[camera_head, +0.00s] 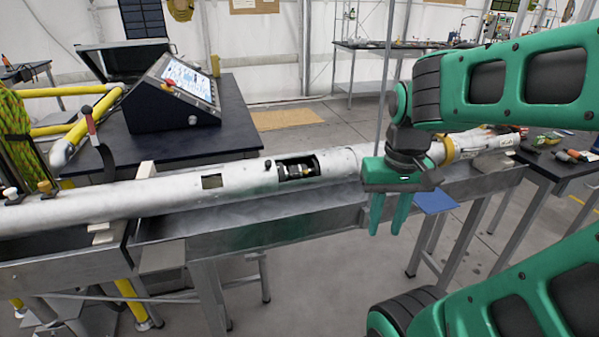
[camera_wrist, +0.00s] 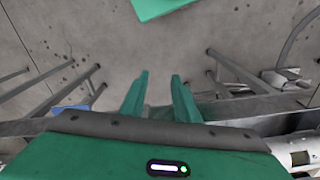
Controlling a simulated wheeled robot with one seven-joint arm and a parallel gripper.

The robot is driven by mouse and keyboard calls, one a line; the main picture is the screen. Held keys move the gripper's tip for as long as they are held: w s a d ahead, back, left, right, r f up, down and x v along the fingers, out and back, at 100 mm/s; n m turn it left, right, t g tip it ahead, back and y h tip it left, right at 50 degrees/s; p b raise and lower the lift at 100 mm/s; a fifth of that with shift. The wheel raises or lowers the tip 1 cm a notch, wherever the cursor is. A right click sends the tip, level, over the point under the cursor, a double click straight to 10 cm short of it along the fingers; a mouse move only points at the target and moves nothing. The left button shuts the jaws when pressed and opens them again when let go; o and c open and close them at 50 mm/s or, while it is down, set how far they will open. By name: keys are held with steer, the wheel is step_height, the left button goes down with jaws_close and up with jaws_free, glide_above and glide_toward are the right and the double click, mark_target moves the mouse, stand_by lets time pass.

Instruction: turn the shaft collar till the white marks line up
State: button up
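A long white tube (camera_head: 235,182) lies across the metal trough stand in the head view. It has an open cutout (camera_head: 297,168) showing dark parts inside, which look like the shaft and its collar; these are too small to tell apart, and no white marks can be made out. My gripper (camera_head: 386,232) hangs in front of the tube, right of the cutout, with its green fingers pointing down. The fingers are apart with nothing between them. In the wrist view my gripper (camera_wrist: 160,80) is also open and empty above the grey floor, with a piece of the tube (camera_wrist: 300,150) at the lower right.
The metal trough (camera_head: 270,217) runs under the tube. A control console (camera_head: 175,92) stands on a dark table (camera_head: 225,130) behind it. A blue sheet (camera_head: 434,202) lies near the trough at right. A tool table (camera_head: 560,160) stands far right. The floor in front is clear.

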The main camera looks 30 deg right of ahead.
steer(key=w+r+n+t, duration=0.2)
steer(key=w+r, duration=0.3)
steer(key=w, duration=0.6)
steer(key=n+t, duration=0.1)
steer(key=t, duration=0.1)
glide_toward(306, 170)
steer(key=shift+h, duration=0.4)
steer(key=x, duration=0.8)
steer(key=shift+a+f, duration=0.2)
steer(key=shift+a, duration=0.2)
steer(key=shift+w, duration=0.1)
jaws_close()
